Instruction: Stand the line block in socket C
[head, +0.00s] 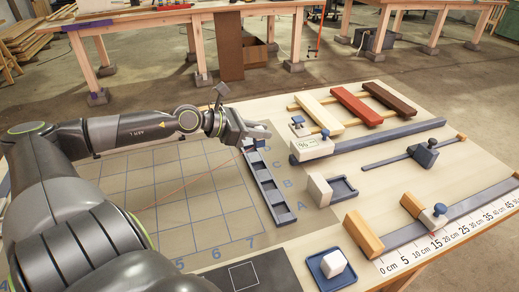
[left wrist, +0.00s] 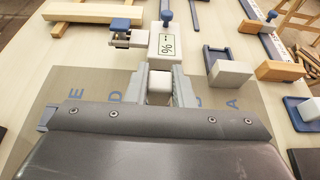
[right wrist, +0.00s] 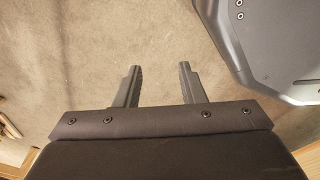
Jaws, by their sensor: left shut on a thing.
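My left gripper (head: 262,130) reaches in over the far end of the dark socket rail (head: 268,189). In the left wrist view its fingers are shut on a small whitish block (left wrist: 159,86), which I take to be the line block. The block is mostly hidden by the gripper in the head view. I cannot tell whether the block touches a socket. My right gripper (right wrist: 158,88) is open and empty above bare floor.
A white meter with a display (left wrist: 166,45) stands just beyond the left gripper. A white block (head: 319,189) stands by a blue tray (head: 345,197). Another white block (head: 333,263) sits in a blue tray near the front. Coloured laths (head: 357,107) lie at the back right.

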